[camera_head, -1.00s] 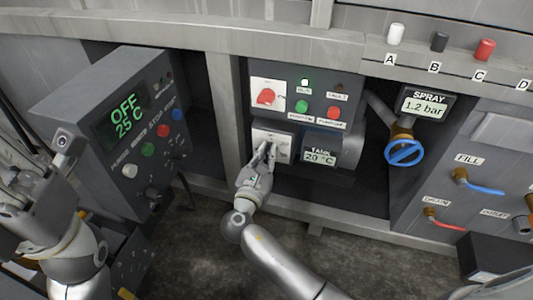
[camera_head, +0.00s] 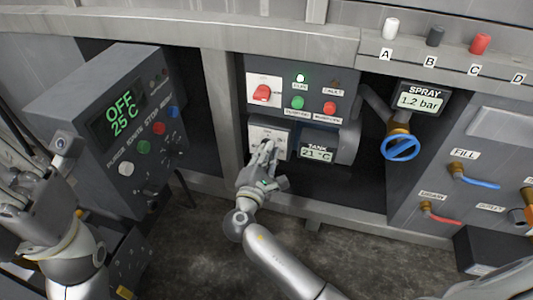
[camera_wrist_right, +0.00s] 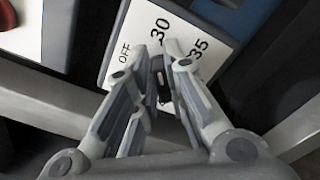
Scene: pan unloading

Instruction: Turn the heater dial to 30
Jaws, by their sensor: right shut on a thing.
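The heater dial plate (camera_head: 256,131) is a white square on the dark control box, below the red switch. In the right wrist view the plate (camera_wrist_right: 137,35) shows the marks OFF, 30 and 35. My right gripper (camera_head: 266,151) is at the plate, its fingers shut on the dark dial (camera_wrist_right: 161,86). The fingers hide most of the dial, so I cannot tell exactly which mark it points to. The tank display (camera_head: 317,153) beside it reads 21 °C. My left gripper (camera_head: 45,165) is at the far left, away from the dial; its opening is unclear.
The red switch (camera_head: 263,93) and green and red buttons sit above the plate. A panel (camera_head: 120,110) reading OFF 25 C stands left. A blue valve wheel (camera_head: 402,147) and the spray display (camera_head: 421,101), 1.2 bar, are right. The floor in front is clear.

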